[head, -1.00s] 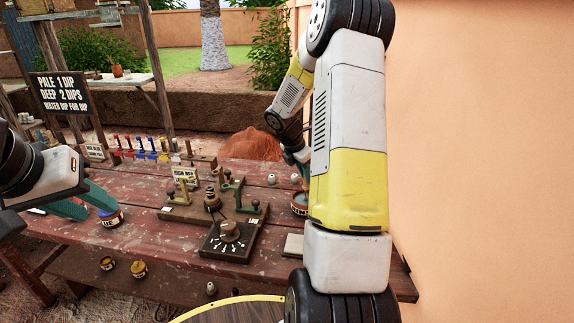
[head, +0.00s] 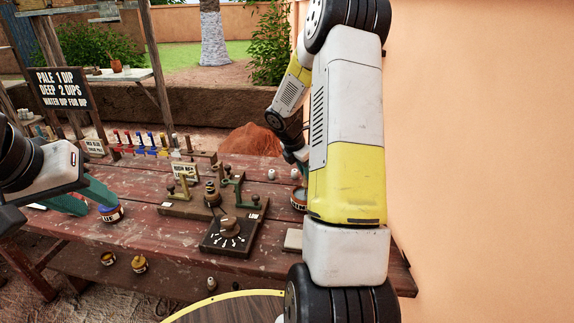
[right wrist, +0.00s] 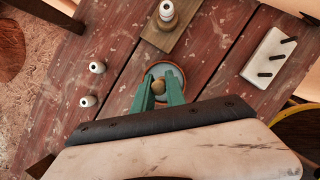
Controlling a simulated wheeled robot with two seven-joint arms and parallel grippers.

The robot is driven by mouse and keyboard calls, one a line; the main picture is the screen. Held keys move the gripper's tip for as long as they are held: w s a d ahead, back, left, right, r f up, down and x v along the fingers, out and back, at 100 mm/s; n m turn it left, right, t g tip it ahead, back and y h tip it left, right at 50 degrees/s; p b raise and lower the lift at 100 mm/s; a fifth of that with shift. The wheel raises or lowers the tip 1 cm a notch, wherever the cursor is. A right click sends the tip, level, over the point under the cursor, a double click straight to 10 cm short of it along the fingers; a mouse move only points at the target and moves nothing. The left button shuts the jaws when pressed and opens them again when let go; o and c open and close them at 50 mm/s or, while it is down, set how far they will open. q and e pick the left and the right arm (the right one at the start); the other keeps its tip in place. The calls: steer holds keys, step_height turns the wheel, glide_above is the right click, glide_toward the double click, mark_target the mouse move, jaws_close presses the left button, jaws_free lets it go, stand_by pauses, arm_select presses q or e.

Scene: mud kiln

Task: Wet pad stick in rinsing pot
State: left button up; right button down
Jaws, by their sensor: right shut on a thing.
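In the right wrist view my right gripper (right wrist: 160,90) is shut on the pad stick (right wrist: 158,87), which shows as a small round tan end between the green fingers. It is over the rinsing pot (right wrist: 166,68), a round pot with a blue-grey inside. Whether the pad touches the water is hidden. In the head view the pot (head: 298,199) is partly covered by my right arm, and the right fingertips are mostly hidden.
The red plank table (head: 140,240) carries a wooden stand with a dial (head: 229,236) at its middle. Two white knobs (right wrist: 91,83) stand left of the pot. A white pegged block (right wrist: 269,58) lies to its right. An orange wall (head: 480,160) closes the right.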

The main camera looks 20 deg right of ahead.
steer(key=shift+r, duration=0.1)
stand_by(0.3)
steer(key=shift+r, duration=3.45)
